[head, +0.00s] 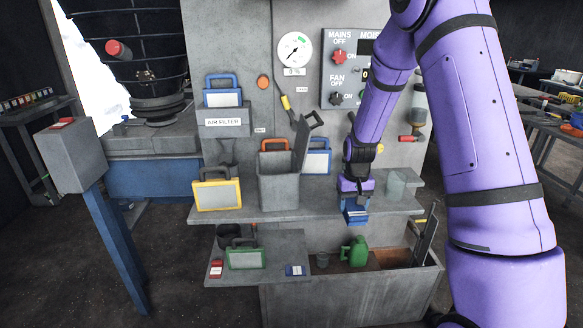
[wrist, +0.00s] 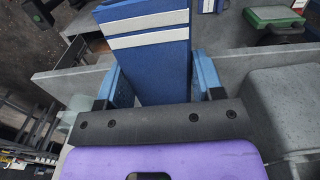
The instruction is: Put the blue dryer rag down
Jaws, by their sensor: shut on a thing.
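The blue dryer rag (wrist: 150,60) has two white stripes and fills the middle of the wrist view between my gripper's fingers. In the head view the rag (head: 355,218) is small and mostly covered by my gripper (head: 356,203). My gripper is shut on it and points down at the front edge of the upper grey shelf (head: 290,214), right of the grey bin. I cannot tell whether the rag touches the shelf.
A grey open bin (head: 278,188) and a yellow-framed filter (head: 217,194) stand left on the shelf. A clear container (head: 396,186) stands close right. Below are a lower shelf (head: 270,268), a green can (head: 355,252) and an open trough (head: 350,292).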

